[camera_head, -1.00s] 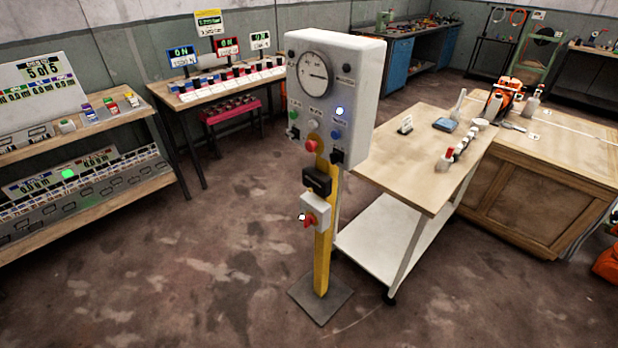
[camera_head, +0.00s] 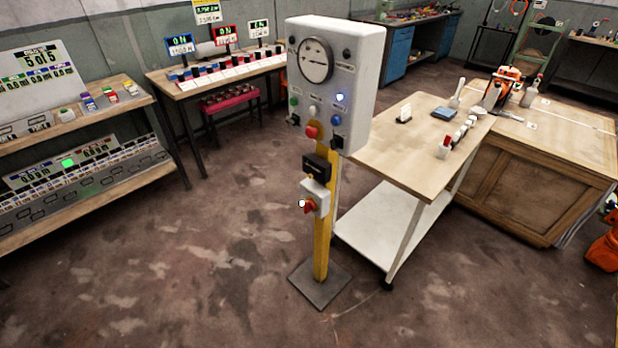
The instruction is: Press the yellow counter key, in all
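Neither of my grippers is in view.
A grey control box (camera_head: 352,75) on a yellow post (camera_head: 323,245) with a floor plate stands mid-view. A white trolley (camera_head: 385,225) with a wooden top is right of it. The floor at front left is clear.

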